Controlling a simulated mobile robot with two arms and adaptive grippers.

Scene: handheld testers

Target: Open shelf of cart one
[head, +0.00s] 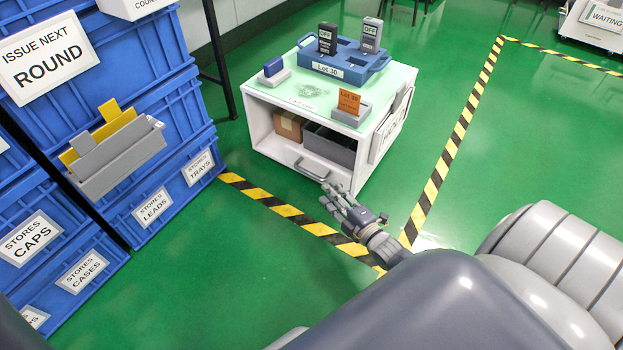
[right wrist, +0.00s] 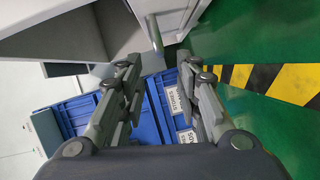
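The white cart (head: 262,145) with a pale green top stands on the floor in the head view. Its front has an opening in which a cardboard box (head: 289,125) and a dark grey bin (head: 330,150) show. A grey bar handle (head: 311,173) sits on the front panel below the opening. My right gripper (head: 335,200) is close to the handle's right end, in front of the cart's lower front corner. In the right wrist view its fingers (right wrist: 160,70) are apart with nothing between them; a grey bar (right wrist: 154,33) shows just beyond. My left gripper is not in view.
On the cart top are a blue tray (head: 325,70) with two testers reading OFF, a small blue block and an orange Lot 30 card (head: 349,102). Blue stores crates (head: 165,100) stack at left.

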